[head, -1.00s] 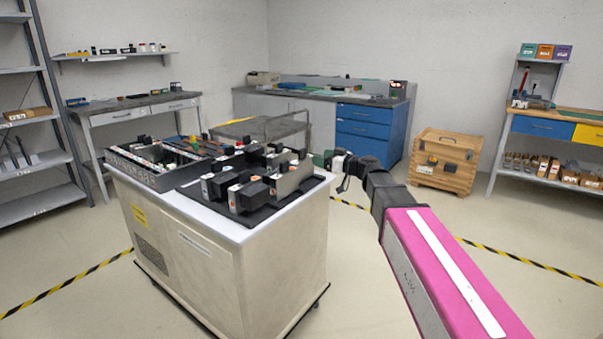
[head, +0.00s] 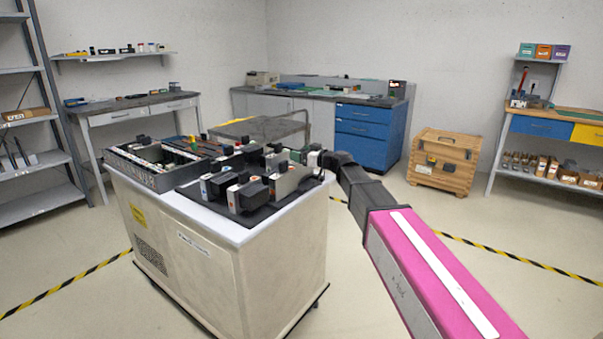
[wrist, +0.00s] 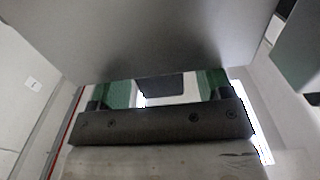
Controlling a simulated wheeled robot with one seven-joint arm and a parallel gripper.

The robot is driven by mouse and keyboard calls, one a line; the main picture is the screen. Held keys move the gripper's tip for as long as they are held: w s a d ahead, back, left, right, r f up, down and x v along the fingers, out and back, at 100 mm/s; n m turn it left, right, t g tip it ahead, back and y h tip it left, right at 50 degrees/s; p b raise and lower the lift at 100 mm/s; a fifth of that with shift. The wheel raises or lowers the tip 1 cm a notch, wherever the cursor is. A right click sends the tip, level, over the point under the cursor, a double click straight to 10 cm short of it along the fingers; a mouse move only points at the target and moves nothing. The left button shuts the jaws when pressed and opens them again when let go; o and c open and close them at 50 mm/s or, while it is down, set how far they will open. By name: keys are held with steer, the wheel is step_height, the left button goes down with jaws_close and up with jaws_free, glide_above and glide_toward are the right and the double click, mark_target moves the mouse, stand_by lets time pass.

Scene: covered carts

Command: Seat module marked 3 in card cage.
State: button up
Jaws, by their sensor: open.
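The card cage (head: 138,174) is a grey open-topped box with a row of slots, at the left of the cart top in the head view. Several dark and grey modules with white or coloured front labels stand on a black mat (head: 250,208) to its right. I cannot read which is marked 3. My gripper (head: 298,156) is at the back right of the modules, low beside them. In the wrist view its green fingers (wrist: 166,88) are apart, with a large grey plate (wrist: 150,35) close in front. I cannot tell whether they touch it.
The modules stand close together on the cart (head: 215,260), with a narrow pale rim (head: 225,232) around the mat. A second, lower cart (head: 262,126) stands behind. A wooden crate (head: 443,162) is on the floor at right; floor between is clear.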

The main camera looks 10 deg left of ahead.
jaws_close()
